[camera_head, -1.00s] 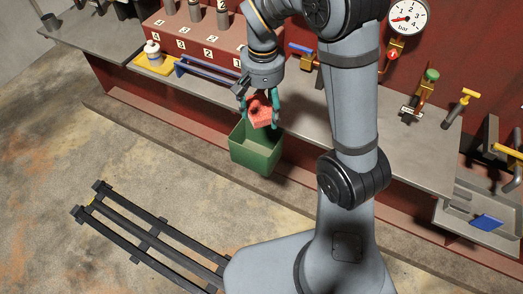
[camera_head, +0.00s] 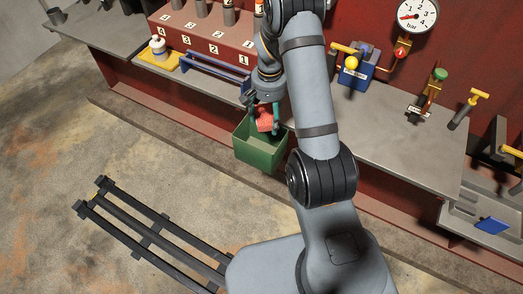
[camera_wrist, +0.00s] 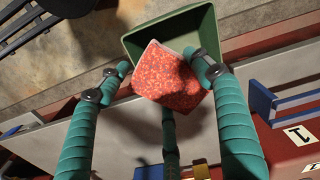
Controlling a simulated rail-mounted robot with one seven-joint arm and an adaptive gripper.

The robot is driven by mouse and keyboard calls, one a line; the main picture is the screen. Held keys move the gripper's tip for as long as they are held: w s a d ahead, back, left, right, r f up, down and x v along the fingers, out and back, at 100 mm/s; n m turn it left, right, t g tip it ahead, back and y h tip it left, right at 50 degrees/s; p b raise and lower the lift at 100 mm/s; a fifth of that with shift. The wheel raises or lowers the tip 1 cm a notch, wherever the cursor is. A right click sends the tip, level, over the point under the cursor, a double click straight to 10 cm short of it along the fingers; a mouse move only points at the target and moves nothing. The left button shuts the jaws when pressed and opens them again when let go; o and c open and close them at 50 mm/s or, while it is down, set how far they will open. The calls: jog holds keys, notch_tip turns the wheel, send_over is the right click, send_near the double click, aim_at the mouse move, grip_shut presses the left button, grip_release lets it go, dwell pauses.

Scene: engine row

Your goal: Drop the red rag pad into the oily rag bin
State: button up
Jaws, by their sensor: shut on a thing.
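The red rag pad (camera_head: 264,119) hangs between the teal fingers of my gripper (camera_head: 265,123), which is shut on it. In the wrist view the pad (camera_wrist: 170,82) is a speckled red block, tilted, in front of the bin opening. The oily rag bin (camera_head: 257,153) is a green open-topped box at the front of the bench. Its rim and inside wall (camera_wrist: 199,22) show behind the pad in the wrist view. The pad is over the bin opening; I cannot tell whether its lower edge is below the rim.
A blue rail (camera_head: 213,68) and a yellow tray (camera_head: 160,60) with a white bottle lie on the bench left of my arm. A blue valve block (camera_head: 354,73) stands right of it. A black slatted rack (camera_head: 150,235) lies on the floor.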

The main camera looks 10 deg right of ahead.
notch_tip(320, 180, down, 2)
jog(key=shift+f+b, duration=0.25)
jog(key=shift+b, duration=0.3)
jog(key=o, duration=1.4)
jog(key=shift+r, duration=0.1)
notch_tip(320, 180, up, 12)
notch_tip(320, 180, down, 12)
jog(key=shift+s+r, duration=0.1)
notch_tip(320, 180, up, 5)
jog(key=p, duration=0.4)
jog(key=shift+r, duration=0.1)
